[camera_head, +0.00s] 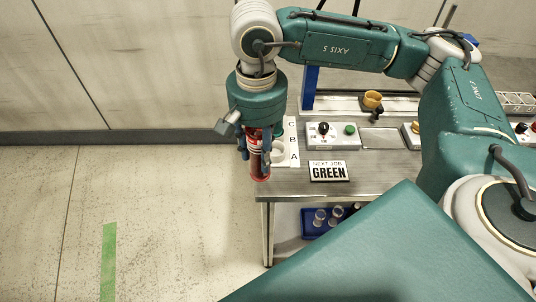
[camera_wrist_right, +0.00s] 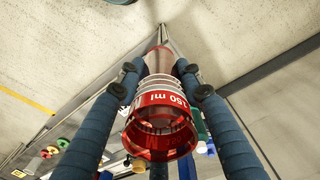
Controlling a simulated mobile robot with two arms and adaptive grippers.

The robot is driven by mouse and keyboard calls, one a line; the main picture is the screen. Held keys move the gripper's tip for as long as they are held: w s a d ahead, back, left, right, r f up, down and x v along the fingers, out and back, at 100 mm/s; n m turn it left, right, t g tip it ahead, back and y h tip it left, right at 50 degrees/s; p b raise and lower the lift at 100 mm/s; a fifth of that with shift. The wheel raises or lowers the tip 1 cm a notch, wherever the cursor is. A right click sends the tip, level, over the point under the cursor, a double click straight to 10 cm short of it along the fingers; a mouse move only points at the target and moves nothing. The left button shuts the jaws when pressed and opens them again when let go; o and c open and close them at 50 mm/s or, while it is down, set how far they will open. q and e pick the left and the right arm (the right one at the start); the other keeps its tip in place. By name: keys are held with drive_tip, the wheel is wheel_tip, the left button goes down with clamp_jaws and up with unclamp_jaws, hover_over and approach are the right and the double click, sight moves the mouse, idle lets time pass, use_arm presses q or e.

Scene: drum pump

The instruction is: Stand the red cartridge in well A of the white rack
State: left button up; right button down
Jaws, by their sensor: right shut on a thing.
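The red cartridge (camera_head: 259,167) is held by my right gripper (camera_head: 257,147), its long axis roughly upright in the head view. Its clear body with red ends and "150 ml" print shows between the blue fingers in the right wrist view (camera_wrist_right: 160,105). The white rack (camera_head: 293,147), lettered C, B, A from back to front, stands at the bench's left end. The cartridge appears just left of the rack's front part, near letter A; its height above the bench is hard to tell. My gripper hides part of the wells. My left gripper is not in view.
A sign reading "NEXT JOB GREEN" (camera_head: 328,171) stands right of the rack. Behind it is a control box (camera_head: 334,135) with a black knob and green button. A blue bin (camera_head: 310,228) with clear cylinders sits on the lower shelf.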

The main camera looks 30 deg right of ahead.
drive_tip(key=w+d+r+m, duration=0.4)
drive_tip(key=w+d+m, duration=0.15)
drive_tip(key=m, duration=1.25)
drive_tip(key=w+d+r+m, duration=0.4)
drive_tip(key=w+d+m, duration=0.15)
drive_tip(key=m, duration=1.25)
drive_tip(key=f+p, duration=0.1)
drive_tip(key=f, duration=0.9)
drive_tip(key=f+p, duration=0.1)
drive_tip(key=f, duration=0.9)
drive_tip(key=shift+s+d, duration=0.1)
drive_tip(key=shift+d, duration=0.1)
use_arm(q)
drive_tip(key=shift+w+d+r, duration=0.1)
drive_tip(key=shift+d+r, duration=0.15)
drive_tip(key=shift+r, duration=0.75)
